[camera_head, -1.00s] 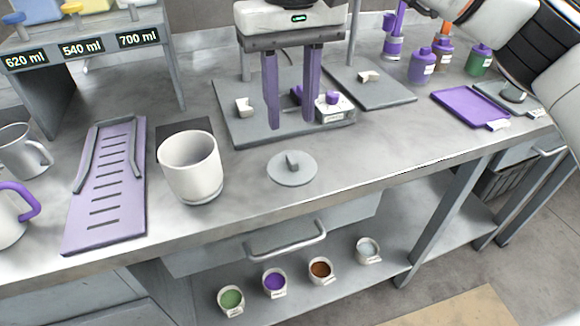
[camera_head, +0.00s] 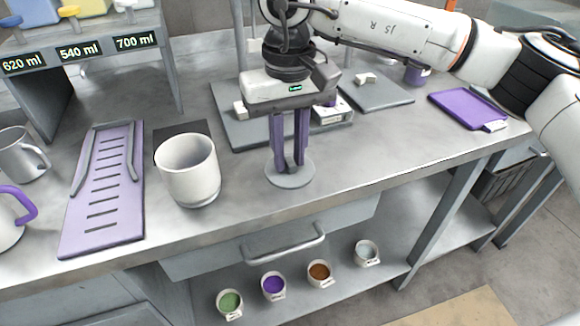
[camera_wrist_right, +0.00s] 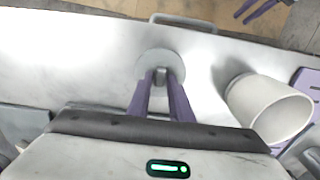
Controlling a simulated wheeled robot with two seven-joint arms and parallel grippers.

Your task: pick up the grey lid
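The grey lid (camera_head: 289,179) is a flat round disc with a small upright handle, lying on the metal worktop near its front edge. My right gripper (camera_head: 290,166) reaches down from above with its two purple fingers, one on each side of the handle. In the right wrist view the lid (camera_wrist_right: 144,68) shows beyond the fingertips (camera_wrist_right: 161,77), which are drawn in against the handle, with no clear gap. The lid looks flat on the worktop. My left gripper is not in view.
A white cup (camera_head: 190,172) stands left of the lid, beside a purple slotted tray (camera_head: 103,190). A grey plate (camera_head: 228,125) lies behind my right gripper. A purple tray (camera_head: 465,108) is at the right. Worktop right of the lid is clear. Several small pots stand on the lower shelf.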

